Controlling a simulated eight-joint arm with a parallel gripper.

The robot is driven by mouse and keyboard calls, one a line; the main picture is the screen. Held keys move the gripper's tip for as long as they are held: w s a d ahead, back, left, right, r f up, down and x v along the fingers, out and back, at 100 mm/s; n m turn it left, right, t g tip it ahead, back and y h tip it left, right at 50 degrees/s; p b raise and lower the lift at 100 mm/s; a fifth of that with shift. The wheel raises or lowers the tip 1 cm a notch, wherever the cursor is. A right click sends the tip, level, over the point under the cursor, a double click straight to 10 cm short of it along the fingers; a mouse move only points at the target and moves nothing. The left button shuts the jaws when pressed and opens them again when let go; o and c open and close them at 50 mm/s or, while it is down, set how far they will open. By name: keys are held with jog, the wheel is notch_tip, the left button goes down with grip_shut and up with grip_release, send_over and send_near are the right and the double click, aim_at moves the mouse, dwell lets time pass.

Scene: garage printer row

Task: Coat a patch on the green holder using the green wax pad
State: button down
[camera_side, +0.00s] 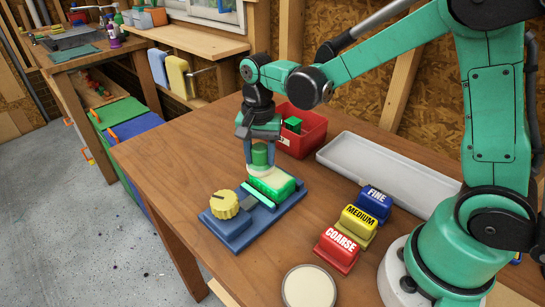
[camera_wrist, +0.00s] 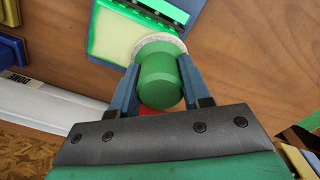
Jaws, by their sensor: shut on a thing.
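The green holder (camera_side: 284,193) sits at the far end of a blue vise-like fixture (camera_side: 236,232) with a yellow knob (camera_side: 225,204). Its top carries a pale cream area, which also shows on the green holder in the wrist view (camera_wrist: 103,40). My gripper (camera_side: 260,146) is shut on the green wax pad's round handle (camera_side: 260,155). In the wrist view the green wax pad (camera_wrist: 160,78) stands between both fingers, with a whitish fuzzy rim beyond the handle. The pad is over the holder's far-left part and seems to touch it; its underside is hidden.
Blue FINE (camera_side: 374,201), yellow MEDIUM (camera_side: 357,222) and red COARSE (camera_side: 338,248) blocks stand right of the fixture. A round cream-filled dish (camera_side: 309,289) is at the front. A red bin (camera_side: 309,139) holding a green block and a long grey tray (camera_side: 379,172) lie behind.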

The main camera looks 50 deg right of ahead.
jog(key=shift+w+r, duration=0.1)
jog(key=shift+w, duration=0.25)
jog(key=shift+s+r, duration=0.1)
jog(key=shift+r, duration=3.9)
